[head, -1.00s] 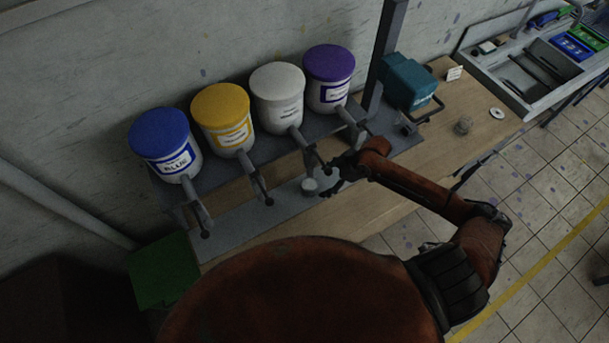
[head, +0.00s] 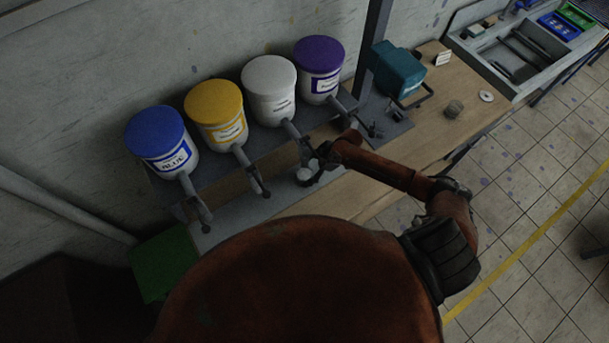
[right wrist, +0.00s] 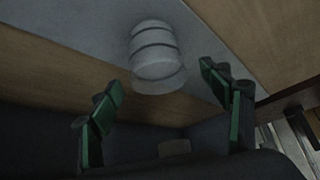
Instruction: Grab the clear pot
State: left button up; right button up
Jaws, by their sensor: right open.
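A small pale, see-through-looking pot (head: 305,174) stands on the grey strip at the front of the paint stand, below the white bucket's tap. In the right wrist view the pot (right wrist: 153,50) looks whitish and ringed, ahead of the fingers. My right gripper (head: 317,170) is open, just to the right of the pot in the head view. In the right wrist view, the open right gripper (right wrist: 160,92) has its green-padded fingers spread either side of the pot's near end. Contact cannot be told. My left gripper is not in view.
Blue (head: 161,143), yellow (head: 215,111), white (head: 269,90) and purple (head: 319,70) lidded buckets stand behind, their taps projecting forward. A teal machine (head: 396,70) and a glass-like cup (head: 454,109) are to the right. A green box (head: 163,265) is at lower left.

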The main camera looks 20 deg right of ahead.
jog(key=shift+x, duration=1)
jog(key=shift+w, duration=0.15)
jog(key=shift+c, duration=0.7)
jog(key=c, duration=0.3)
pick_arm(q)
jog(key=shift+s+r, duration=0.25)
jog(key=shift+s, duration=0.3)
pick_arm(e)
jog(key=c, duration=1)
